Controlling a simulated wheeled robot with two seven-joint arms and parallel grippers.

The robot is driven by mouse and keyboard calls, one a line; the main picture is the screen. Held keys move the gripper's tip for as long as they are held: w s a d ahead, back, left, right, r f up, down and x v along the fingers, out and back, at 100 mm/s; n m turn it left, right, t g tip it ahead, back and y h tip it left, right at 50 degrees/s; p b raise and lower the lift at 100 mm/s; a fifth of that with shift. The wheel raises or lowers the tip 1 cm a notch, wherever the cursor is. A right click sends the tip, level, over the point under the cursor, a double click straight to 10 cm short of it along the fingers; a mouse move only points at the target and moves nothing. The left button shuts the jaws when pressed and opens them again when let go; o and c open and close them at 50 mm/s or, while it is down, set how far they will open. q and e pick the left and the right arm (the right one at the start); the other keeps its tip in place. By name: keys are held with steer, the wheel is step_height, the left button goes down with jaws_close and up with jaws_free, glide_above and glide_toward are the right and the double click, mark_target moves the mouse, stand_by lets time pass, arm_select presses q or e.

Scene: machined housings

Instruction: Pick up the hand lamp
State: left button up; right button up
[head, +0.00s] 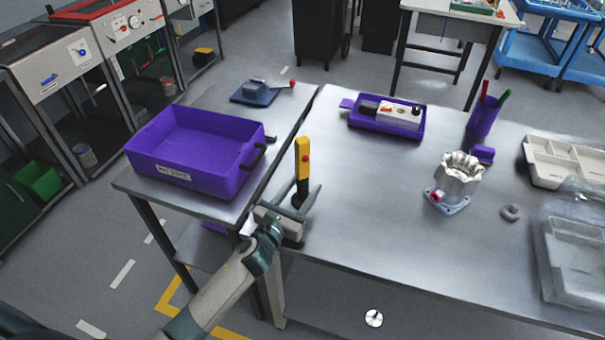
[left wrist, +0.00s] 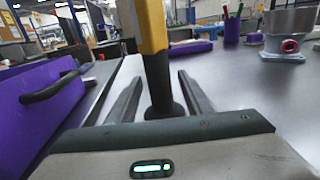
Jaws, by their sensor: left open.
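The hand lamp (head: 303,160) is yellow on top with a red button and a black lower part, and stands upright near the front left corner of the right-hand table. In the left wrist view the lamp (left wrist: 155,60) rises between the two dark fingers of my left gripper (left wrist: 155,95). The left gripper (head: 298,204) is open, its fingers on either side of the lamp's black lower part, with gaps visible in the wrist view. My right gripper is not in view.
A purple bin (head: 200,155) stands on the left table, close to the left arm. A purple tray (head: 388,115), a machined housing (head: 455,182), a purple pen cup (head: 483,118) and a white divided tray (head: 565,160) are further right. The table (head: 370,200) is clear right of the lamp.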

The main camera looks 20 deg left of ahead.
mark_target(301, 181)
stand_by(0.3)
arm_select(q)
jaws_close()
steer(key=shift+r, duration=0.15)
steer(key=shift+r, duration=0.5)
steer(key=r, duration=0.3)
steer(key=shift+d+r, duration=0.15)
steer(key=shift+d, duration=0.05)
steer(key=s+d+r, duration=0.3)
steer(key=d+r, duration=0.3)
steer(key=d, duration=0.4)
steer(key=shift+s+d+r+b, duration=0.25)
steer(key=shift+s+d+b, duration=0.1)
steer(key=shift+b, duration=0.05)
